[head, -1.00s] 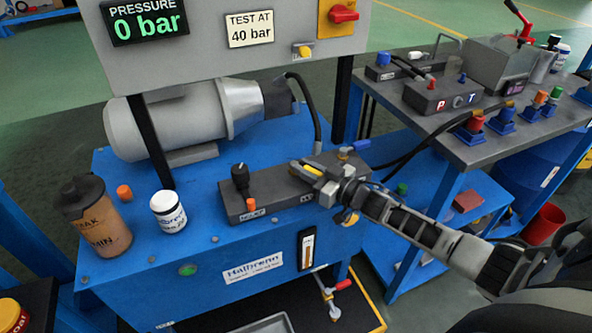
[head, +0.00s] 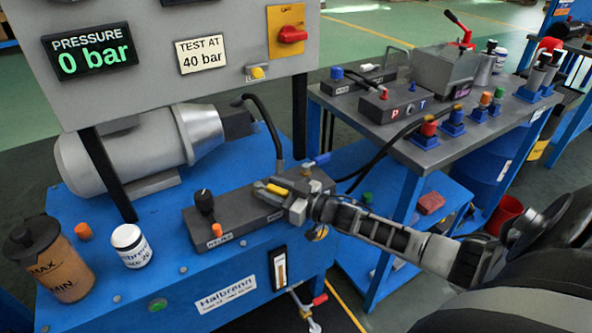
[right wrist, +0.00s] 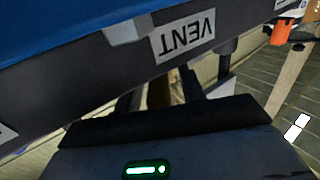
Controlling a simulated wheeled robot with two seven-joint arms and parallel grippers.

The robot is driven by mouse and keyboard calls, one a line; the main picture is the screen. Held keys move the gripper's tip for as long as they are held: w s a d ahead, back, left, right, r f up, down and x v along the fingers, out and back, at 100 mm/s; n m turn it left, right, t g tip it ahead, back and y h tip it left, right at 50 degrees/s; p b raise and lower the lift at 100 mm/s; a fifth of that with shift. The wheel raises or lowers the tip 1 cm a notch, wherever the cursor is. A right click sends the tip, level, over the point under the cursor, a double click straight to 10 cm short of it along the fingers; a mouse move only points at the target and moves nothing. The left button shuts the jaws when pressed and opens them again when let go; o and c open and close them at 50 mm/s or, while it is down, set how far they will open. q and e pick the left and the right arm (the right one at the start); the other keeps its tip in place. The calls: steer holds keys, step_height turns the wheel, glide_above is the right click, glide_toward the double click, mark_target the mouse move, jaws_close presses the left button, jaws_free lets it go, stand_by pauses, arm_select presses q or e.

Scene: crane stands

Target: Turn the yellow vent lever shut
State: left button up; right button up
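The yellow vent lever (head: 272,189) lies on top of the dark grey valve block (head: 236,224) on the blue bench. It points to the left along the block. My right gripper (head: 287,199) is at the lever's right end, over the block's right part. In the right wrist view the VENT label (right wrist: 183,37) shows on the block's face. The gripper's dark fingers (right wrist: 162,92) stand apart there, with something brownish between them. I cannot tell whether they press on the lever. My left gripper is out of view.
A black knob (head: 205,204) and an orange cap (head: 216,230) are at the block's left part. A blue-handled valve (head: 318,160) is just behind the gripper. A white jar (head: 131,246) stands left. The gauge reads 0 bar (head: 92,55).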

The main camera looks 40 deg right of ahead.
steer(key=p+v, duration=0.1)
steer(key=v, duration=1.4)
steer(key=shift+s+d, duration=0.15)
